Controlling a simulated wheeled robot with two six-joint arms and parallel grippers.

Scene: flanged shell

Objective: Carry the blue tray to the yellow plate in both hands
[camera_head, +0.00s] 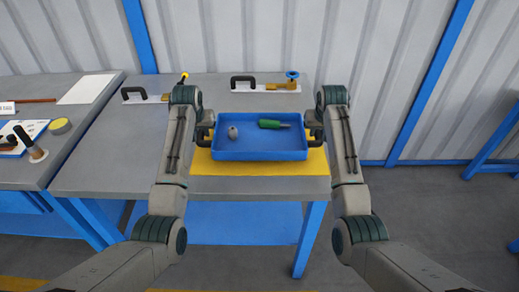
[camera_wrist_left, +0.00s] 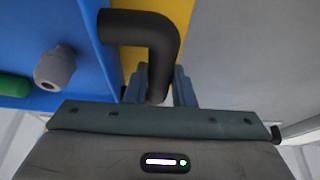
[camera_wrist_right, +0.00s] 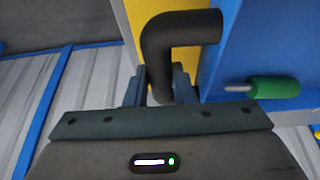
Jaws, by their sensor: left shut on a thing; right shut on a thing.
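The blue tray (camera_head: 260,154) is held level between my grippers, over or on the yellow plate (camera_head: 260,169); I cannot tell whether it touches the plate. A grey knob-like piece (camera_head: 232,132) and a green-handled tool (camera_head: 273,124) lie in the tray. My left gripper (camera_head: 205,133) is shut on the tray's left black handle (camera_wrist_left: 150,45). My right gripper (camera_head: 314,132) is shut on the right black handle (camera_wrist_right: 175,45). The plate shows below the tray's front edge and at its sides; the rest of it is hidden under the tray.
The grey table (camera_head: 110,165) has a black-handled fixture with a blue knob (camera_head: 266,85) at the back and another with a yellow tip (camera_head: 146,95) at the back left. A second table (camera_head: 50,115) with tools stands at the left. Floor lies open at the right.

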